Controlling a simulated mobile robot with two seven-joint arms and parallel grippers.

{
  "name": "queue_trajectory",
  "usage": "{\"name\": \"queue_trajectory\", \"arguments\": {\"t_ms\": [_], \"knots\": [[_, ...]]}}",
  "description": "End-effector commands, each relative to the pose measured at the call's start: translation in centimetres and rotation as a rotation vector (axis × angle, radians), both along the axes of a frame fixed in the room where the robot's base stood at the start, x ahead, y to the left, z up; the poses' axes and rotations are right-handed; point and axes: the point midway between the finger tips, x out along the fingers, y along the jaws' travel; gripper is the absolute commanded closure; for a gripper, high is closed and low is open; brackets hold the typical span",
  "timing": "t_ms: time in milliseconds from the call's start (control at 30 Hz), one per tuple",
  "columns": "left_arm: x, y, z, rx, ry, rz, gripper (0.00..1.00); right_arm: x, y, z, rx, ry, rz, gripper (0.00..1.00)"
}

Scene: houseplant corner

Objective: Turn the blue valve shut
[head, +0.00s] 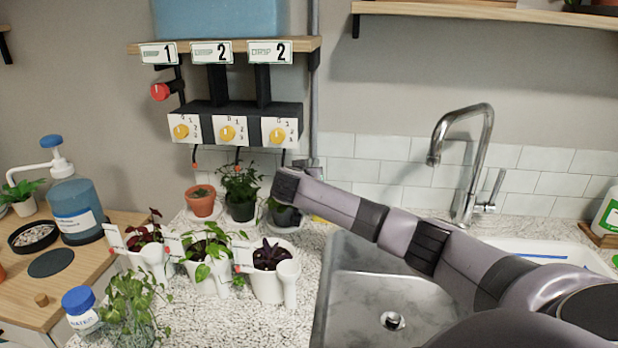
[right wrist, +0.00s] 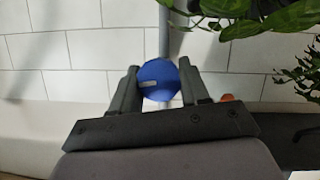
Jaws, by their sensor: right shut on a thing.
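The blue valve (right wrist: 158,82) is a round knob on a grey vertical pipe (right wrist: 164,30), in the middle of the right wrist view. Its light pointer mark lies about level in that view, across the line of the pipe. My right gripper (right wrist: 158,88) is shut on the knob, one finger on each side. In the head view the right arm reaches in from the right to the wall beside the pipe (head: 313,100), and its wrist end hides the valve. My left gripper is in neither view.
Potted plants (head: 270,275) crowd the counter to the left. Dripper dials (head: 227,130) hang above. Leaves (right wrist: 265,15) come close to the right gripper at upper right.

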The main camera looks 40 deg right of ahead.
Motion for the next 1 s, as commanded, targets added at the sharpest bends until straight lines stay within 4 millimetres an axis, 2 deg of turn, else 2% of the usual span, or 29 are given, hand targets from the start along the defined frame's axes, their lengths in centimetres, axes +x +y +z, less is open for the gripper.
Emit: {"name": "queue_trajectory", "arguments": {"t_ms": [567, 1000], "knots": [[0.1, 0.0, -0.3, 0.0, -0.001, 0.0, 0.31, 0.2, 0.2, -0.2, -0.334, 0.423, 0.0, 0.85], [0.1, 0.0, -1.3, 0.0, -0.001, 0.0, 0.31, 0.3, 0.3, -0.4, -0.59, 0.74, 0.001, 0.85]]}}
